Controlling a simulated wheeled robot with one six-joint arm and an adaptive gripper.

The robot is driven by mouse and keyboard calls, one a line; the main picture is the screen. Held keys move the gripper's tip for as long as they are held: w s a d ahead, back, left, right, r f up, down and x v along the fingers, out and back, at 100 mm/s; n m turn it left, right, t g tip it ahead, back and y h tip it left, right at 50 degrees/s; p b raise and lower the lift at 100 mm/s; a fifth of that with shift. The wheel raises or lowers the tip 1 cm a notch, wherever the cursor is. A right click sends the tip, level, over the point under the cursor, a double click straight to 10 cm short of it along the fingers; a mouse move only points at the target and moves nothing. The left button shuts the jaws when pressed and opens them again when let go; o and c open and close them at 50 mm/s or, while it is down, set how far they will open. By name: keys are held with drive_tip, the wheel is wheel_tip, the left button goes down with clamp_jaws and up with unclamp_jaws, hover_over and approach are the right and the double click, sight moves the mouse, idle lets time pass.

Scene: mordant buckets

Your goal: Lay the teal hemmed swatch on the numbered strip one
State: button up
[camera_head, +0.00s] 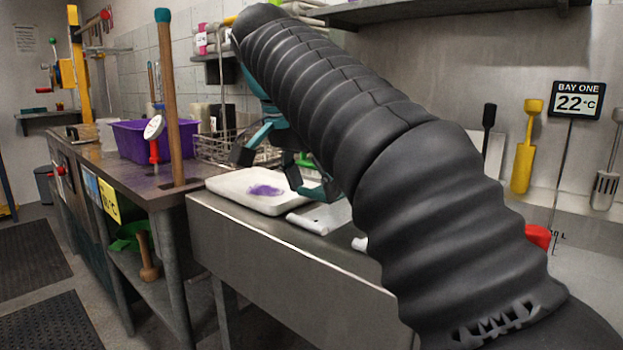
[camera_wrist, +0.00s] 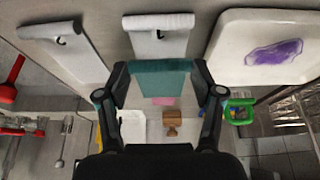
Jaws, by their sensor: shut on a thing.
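The teal hemmed swatch (camera_wrist: 160,77) is held between the fingers of my gripper (camera_wrist: 160,84), shown in the wrist view. It spans the gap between them. Two white strips with rolled ends show above it in the wrist view: one (camera_wrist: 158,42) straight above the swatch and one (camera_wrist: 75,50) to its left. Each has a dark mark, too small and partial to read as a number. In the head view a white strip (camera_head: 318,218) lies on the steel bench beside my gripper; my arm hides much of the rest. I cannot tell whether the swatch touches anything.
A white tray (camera_head: 238,194) with a purple patch (camera_head: 266,190) lies on the steel bench (camera_head: 290,262), left of the strips. A wire basket (camera_head: 222,149) and a purple tub (camera_head: 130,142) stand farther back. An upright wooden handle (camera_head: 169,100) rises at the left.

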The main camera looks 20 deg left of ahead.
drive_tip(key=shift+f+b, duration=1.1)
drive_tip(key=shift+f, duration=0.7)
drive_tip(key=o, duration=0.9)
drive_tip(key=shift+c, duration=0.2)
